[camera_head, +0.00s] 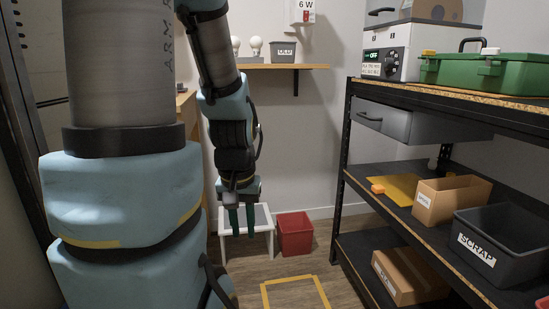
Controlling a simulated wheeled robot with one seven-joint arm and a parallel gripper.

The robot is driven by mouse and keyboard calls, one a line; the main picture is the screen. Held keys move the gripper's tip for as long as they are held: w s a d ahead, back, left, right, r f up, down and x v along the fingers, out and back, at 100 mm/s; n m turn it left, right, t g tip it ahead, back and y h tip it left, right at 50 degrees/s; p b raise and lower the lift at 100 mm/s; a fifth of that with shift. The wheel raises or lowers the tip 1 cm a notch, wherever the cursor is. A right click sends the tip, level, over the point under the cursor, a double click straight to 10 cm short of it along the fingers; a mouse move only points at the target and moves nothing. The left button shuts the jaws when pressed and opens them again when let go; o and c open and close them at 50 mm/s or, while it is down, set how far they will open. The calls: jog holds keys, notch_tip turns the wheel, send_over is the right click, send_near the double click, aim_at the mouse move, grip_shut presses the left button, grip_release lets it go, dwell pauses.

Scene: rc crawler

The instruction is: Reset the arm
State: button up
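My arm comes down from the top left and fills much of the left side of the head view. My gripper (241,221) hangs at its end, pointing down in front of a small white-framed stool or table (262,229). Its two green fingers stand apart with a gap between them, and I see nothing held there. The fingertips appear over or in front of the white frame; I cannot tell whether they touch it.
Right of it stands a red bin (295,234). Yellow tape (293,281) marks the floor. A black shelf rack (343,152) at right holds a green toolbox (490,74), an open cardboard box (451,199) and a SCRAP bin (501,245). A wall shelf (285,67) carries bulbs.

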notch_tip(320, 180, up, 28)
jog(key=p, duration=2.6)
jog(key=shift+r, duration=0.2)
jog(key=shift+o, duration=0.2)
